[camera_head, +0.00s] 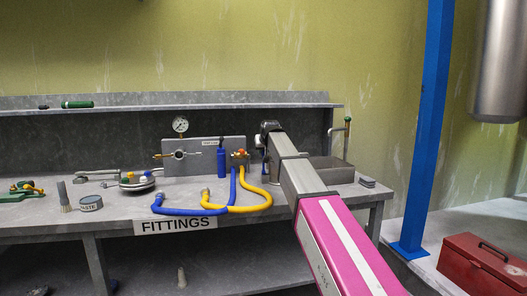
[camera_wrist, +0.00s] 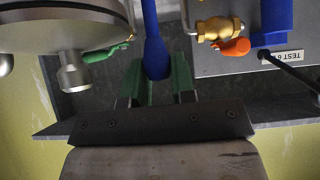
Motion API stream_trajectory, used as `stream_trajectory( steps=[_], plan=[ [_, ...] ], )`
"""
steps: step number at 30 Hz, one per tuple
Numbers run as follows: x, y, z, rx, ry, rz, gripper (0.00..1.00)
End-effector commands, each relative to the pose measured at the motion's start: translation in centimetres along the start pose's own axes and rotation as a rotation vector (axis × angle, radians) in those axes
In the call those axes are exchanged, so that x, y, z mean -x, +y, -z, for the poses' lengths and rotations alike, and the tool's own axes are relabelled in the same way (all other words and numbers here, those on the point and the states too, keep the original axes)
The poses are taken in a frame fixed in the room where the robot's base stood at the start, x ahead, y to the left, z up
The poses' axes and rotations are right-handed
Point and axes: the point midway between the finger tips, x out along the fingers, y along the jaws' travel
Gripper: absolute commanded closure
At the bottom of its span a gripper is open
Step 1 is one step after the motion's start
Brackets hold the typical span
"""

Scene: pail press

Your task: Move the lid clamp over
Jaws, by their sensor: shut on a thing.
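My gripper (camera_wrist: 158,82) shows in the wrist view, with its two green fingers shut on a blue handle (camera_wrist: 154,45). I take this handle to be part of the lid clamp; its far end runs out of the frame at the top. In the head view my gripper (camera_head: 268,132) is mostly hidden by my own arm, above the back of the bench, right of a brass valve (camera_head: 239,154).
The grey bench (camera_head: 110,216) carries a blue hose (camera_head: 187,211), a yellow hose (camera_head: 240,208), a fittings board (camera_head: 191,164), a brush (camera_head: 64,197) and a grey bin (camera_head: 333,171). A blue post (camera_head: 430,130) and a red toolbox (camera_head: 484,268) stand at right.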

Motion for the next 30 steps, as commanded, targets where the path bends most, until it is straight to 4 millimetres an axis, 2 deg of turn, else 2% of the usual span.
stream_trajectory(
  steps=[7,15,23,24,26,27,30],
  plan=[
    [-0.3,0.0,0.3,0.000,0.002,0.000,0.89],
    [-1.5,0.0,1.1,0.000,0.002,0.000,0.89],
    [-1.6,0.0,1.1,0.000,0.002,0.000,0.89],
    [-1.5,0.0,1.1,0.000,0.002,0.000,0.69],
    [-1.5,0.0,1.1,0.000,0.001,0.000,0.50],
    [-1.5,0.0,1.1,0.000,0.001,0.000,0.46],
    [-1.5,0.0,1.1,0.000,0.001,0.000,0.46]
  ],
)
